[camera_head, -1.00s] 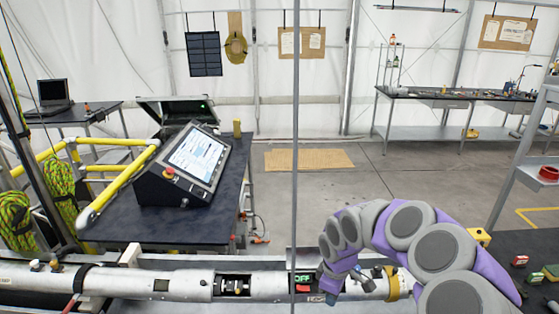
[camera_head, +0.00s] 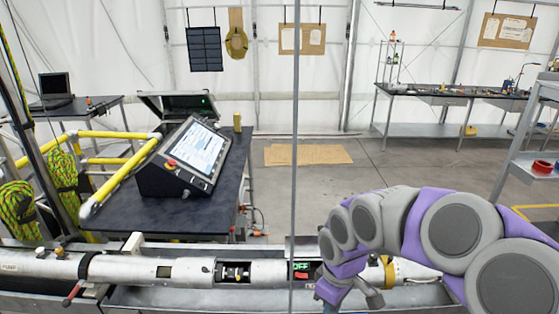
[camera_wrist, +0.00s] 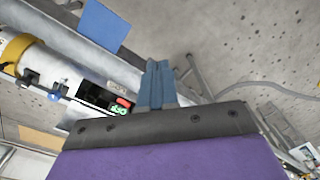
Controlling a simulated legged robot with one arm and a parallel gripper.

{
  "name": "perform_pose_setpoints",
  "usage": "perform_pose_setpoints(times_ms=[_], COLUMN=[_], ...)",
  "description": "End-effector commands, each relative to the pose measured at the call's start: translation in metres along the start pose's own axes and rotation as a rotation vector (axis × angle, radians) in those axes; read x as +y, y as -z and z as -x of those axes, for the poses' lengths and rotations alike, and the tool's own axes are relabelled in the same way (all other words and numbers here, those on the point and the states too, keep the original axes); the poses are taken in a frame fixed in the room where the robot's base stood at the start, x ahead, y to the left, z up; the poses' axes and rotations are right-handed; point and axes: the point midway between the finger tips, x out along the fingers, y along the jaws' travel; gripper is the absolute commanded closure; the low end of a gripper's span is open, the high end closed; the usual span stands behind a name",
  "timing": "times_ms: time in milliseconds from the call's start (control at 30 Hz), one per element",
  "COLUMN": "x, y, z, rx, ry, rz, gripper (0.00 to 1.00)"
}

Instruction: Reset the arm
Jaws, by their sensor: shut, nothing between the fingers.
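My arm, purple and grey, reaches in from the right in the head view, bent over the long metal tube (camera_head: 120,269). My gripper (camera_head: 345,290) hangs low at its end, in front of the tube. In the wrist view the blue-grey fingers (camera_wrist: 157,82) are together, with nothing between them. The tube also shows at the left of the wrist view (camera_wrist: 65,72), with a dark window and a lit green display (camera_wrist: 119,110). I cannot tell whether the gripper touches the tube.
A dark table (camera_head: 205,216) with a tilted screen console (camera_head: 195,155) stands behind the tube at left. A yellow railing (camera_head: 120,180) is beside it. A thin vertical pole (camera_head: 296,130) crosses the middle. A shelf (camera_head: 540,175) is at right. Open floor lies at centre.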

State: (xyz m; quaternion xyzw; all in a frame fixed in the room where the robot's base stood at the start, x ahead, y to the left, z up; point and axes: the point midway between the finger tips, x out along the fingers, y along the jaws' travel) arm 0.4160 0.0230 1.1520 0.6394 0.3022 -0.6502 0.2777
Motion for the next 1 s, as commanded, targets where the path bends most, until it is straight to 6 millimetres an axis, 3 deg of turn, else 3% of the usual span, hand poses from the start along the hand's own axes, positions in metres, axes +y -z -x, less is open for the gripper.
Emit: perform_pose_setpoints(times_ms=[200, 500, 700, 1000], x=[-0.058, -0.132, -0.16, -0.167], y=[-0.06, -0.144, -0.173, -0.179], z=[0.028, 0.034, 0.028, 0.027], rx=[-0.043, -0.115, -0.133, -0.135], ry=[0.002, 0.014, 0.027, 0.033], rz=[-0.211, -0.607, -0.799, -0.849], gripper=[1.0, 1.0, 1.0, 1.0])
